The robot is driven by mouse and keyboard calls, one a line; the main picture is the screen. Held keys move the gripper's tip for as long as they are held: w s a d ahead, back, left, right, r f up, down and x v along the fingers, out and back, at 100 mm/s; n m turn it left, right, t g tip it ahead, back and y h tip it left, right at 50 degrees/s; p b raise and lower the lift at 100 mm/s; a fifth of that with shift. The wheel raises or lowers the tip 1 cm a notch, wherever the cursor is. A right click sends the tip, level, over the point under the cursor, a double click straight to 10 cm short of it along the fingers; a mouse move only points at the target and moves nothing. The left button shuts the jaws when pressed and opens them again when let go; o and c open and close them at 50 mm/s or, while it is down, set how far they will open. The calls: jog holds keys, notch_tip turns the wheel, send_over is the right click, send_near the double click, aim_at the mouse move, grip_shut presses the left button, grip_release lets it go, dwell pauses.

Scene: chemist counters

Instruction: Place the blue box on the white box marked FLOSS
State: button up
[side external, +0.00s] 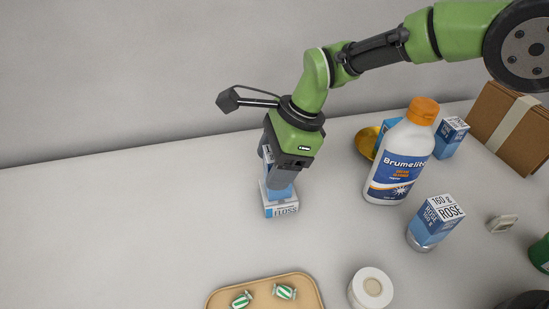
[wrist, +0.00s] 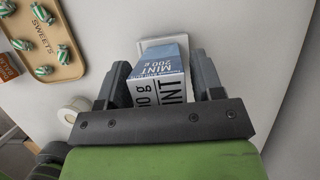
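A blue and white box marked MINT 200 g (wrist: 160,75) is between the two fingers of my gripper (wrist: 163,85) in the wrist view, with the fingers against its sides. In the side view my gripper (side external: 283,178) points down, and the blue box (side external: 279,190) shows only in part around the fingers. The white box marked FLOSS (side external: 283,210) is on the counter directly below. Its pale edge (wrist: 163,41) shows beyond the blue box in the wrist view. Whether the two boxes touch is hard to tell.
A Brumelite bottle (side external: 402,155), a ROSE box (side external: 436,219), another blue box (side external: 451,139), a gold bowl (side external: 366,142) and a cardboard box (side external: 512,127) stand to the right. A sweets tray (side external: 263,280) and white roll (side external: 369,290) are in front. The counter at left is clear.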

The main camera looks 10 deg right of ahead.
jog(key=shift+o, duration=0.5)
jog(key=shift+r, duration=0.15)
jog(key=shift+d+r, duration=0.1)
jog(key=shift+r, duration=0.2)
jog(key=v, duration=1.1)
jog(key=shift+r, duration=0.25)
